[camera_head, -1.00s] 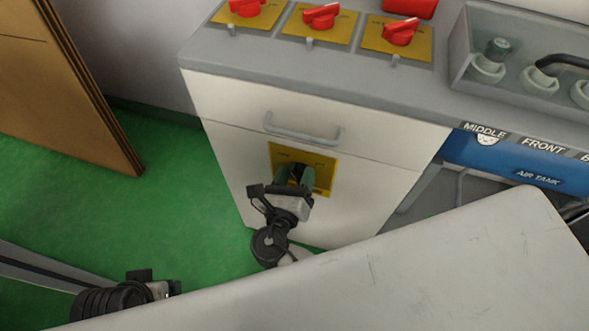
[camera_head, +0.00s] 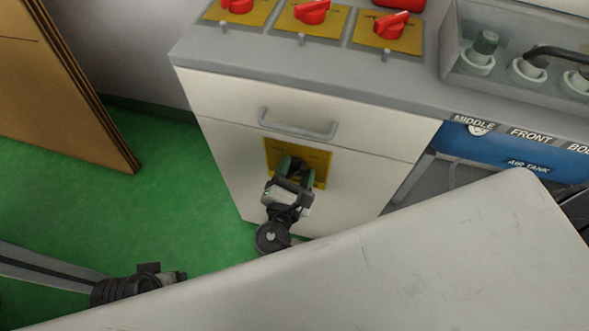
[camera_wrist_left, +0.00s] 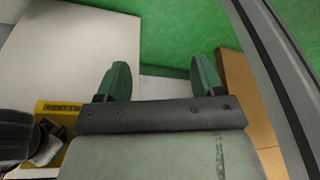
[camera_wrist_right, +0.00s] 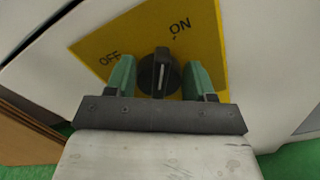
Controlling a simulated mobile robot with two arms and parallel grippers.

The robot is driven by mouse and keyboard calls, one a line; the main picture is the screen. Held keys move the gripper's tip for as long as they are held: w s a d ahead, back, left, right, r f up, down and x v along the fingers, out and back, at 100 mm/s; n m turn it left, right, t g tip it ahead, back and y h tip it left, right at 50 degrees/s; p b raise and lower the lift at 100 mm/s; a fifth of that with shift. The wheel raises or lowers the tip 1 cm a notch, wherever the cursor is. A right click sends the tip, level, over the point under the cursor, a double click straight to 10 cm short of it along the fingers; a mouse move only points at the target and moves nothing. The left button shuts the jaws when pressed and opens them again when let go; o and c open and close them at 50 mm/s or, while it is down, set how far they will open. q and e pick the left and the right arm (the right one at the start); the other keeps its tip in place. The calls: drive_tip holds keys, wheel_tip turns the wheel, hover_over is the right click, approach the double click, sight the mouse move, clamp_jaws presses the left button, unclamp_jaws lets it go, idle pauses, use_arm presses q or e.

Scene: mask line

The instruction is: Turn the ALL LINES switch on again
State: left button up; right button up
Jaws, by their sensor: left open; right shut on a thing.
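The switch is a black round knob (camera_wrist_right: 158,73) with a white pointer line, on a yellow plate (camera_wrist_right: 205,30) marked OFF at left and ON at upper right. In the right wrist view the plate is tilted, and the pointer stands upright between the two words. In the head view the plate (camera_head: 320,165) is on the white cabinet front. My right gripper (camera_head: 294,163) is shut on the knob, one green finger on each side, hiding most of it there. My left gripper (camera_wrist_left: 158,75) is open and empty, low at left in the head view (camera_head: 180,277).
A drawer handle (camera_head: 297,126) is just above the plate. Several red switches (camera_head: 311,12) on yellow plates sit on the grey top. A pale panel (camera_head: 400,255) fills the front right. Brown boards (camera_head: 60,90) lean at left, with open green floor (camera_head: 185,190) between.

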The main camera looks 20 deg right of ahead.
use_arm(q)
drive_tip(key=shift+b+v, duration=0.4)
drive_tip(key=shift+v, duration=1.35)
use_arm(e)
drive_tip(key=shift+s+d+f+m, duration=0.1)
drive_tip(key=shift+f+m, duration=0.05)
drive_tip(key=shift+m, duration=1.35)
drive_tip(key=o, duration=0.9)
drive_tip(key=shift+s, duration=0.1)
drive_tip(key=shift+s+a, duration=0.25)
drive_tip(key=shift+s, duration=0.05)
use_arm(q)
drive_tip(key=x, duration=0.2)
drive_tip(key=shift+w+f+p, duration=0.2)
drive_tip(key=shift+f+p, duration=0.05)
drive_tip(key=shift+p, duration=0.1)
use_arm(e)
drive_tip(key=v, duration=1)
